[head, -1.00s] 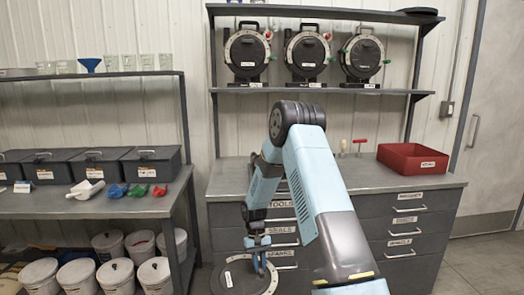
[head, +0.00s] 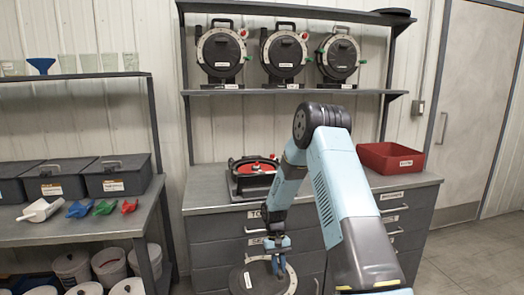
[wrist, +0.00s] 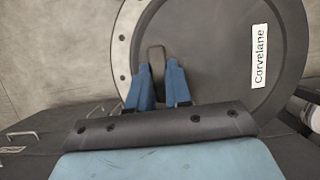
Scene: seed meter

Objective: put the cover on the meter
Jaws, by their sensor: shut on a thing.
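The cover is a round dark disc with a pale, hole-dotted rim (head: 262,284). In the wrist view the cover (wrist: 215,60) carries a white label reading "Corvelane". My gripper (head: 277,268) is shut on the cover's handle, with the blue fingers (wrist: 157,80) on either side of it. The cover hangs in front of the drawer cabinet, below the worktop; its lower part is cut off in the head view.
Three upright meters (head: 284,55) stand on the shelf above the worktop. A red bin (head: 391,158) is at the worktop's right. A left-hand bench (head: 95,219) holds dark boxes and coloured scoops. The cabinet (head: 222,262) stands close behind the cover.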

